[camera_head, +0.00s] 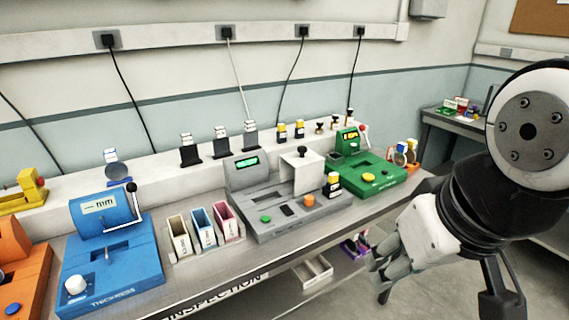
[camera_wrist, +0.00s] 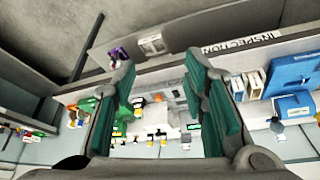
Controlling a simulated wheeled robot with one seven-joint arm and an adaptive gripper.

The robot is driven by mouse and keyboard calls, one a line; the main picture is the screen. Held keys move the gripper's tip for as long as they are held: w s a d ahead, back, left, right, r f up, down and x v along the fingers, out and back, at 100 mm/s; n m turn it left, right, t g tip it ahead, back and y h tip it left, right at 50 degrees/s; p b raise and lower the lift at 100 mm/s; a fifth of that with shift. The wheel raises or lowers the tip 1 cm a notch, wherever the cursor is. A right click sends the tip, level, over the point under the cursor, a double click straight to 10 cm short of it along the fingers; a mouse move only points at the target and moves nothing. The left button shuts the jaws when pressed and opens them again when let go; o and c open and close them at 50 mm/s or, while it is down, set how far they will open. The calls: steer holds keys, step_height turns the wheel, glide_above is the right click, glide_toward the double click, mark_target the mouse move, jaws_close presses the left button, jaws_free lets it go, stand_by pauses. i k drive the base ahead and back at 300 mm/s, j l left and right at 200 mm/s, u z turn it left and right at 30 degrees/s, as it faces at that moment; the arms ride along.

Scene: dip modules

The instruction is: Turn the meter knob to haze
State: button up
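A grey meter (camera_head: 270,185) with a lit green display (camera_head: 246,162) stands on the bench in the middle of the head view. An orange round knob (camera_head: 308,200) sits on its front right and a green button (camera_head: 266,219) on its front left. Any lettering around the knob is too small to read, so its setting cannot be told. My gripper (camera_head: 379,265) is in front of the bench, lower right of the meter and apart from it. In the wrist view my gripper (camera_wrist: 160,62) is open, with nothing between its green-padded fingers.
A small black-and-yellow bottle (camera_head: 333,184) stands at the meter's right edge. A green device (camera_head: 370,176) is to the right. Three coloured bins (camera_head: 203,227) and a blue thickness device (camera_head: 110,255) are to the left. A lower shelf holds a pale tray (camera_head: 312,272).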

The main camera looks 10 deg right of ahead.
mark_target(308, 200)
steer(key=i+z, duration=0.4)
steer(key=i, duration=0.5)
